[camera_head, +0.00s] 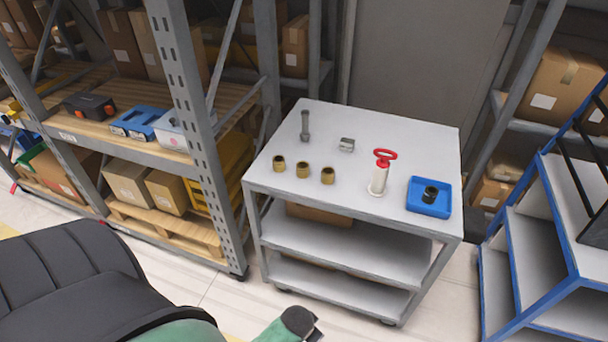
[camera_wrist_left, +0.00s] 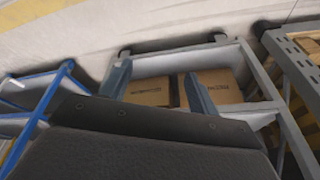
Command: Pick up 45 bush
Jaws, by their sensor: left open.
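Three short brass-coloured bushes stand in a row on the white cart top (camera_head: 400,134): a left one (camera_head: 279,163), a middle one (camera_head: 302,170) and a right one (camera_head: 328,175). Their markings are too small to read, so I cannot tell which is the 45 bush. A dark ring-shaped part (camera_head: 430,194) sits in a blue square tray (camera_head: 416,207) at the cart's right front. My left gripper (camera_wrist_left: 156,82) shows in the left wrist view with its two fingers apart and nothing between them. It is away from the bushes, facing the cart's lower shelves. My right gripper is not in view.
A red-handled white plunger-like tool (camera_head: 379,178) stands between the bushes and the tray. A grey bolt-like part (camera_head: 305,125) and a small metal block (camera_head: 347,145) lie behind. A shelving upright (camera_head: 183,90) rises left of the cart; a blue-framed rack (camera_head: 530,262) stands right.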

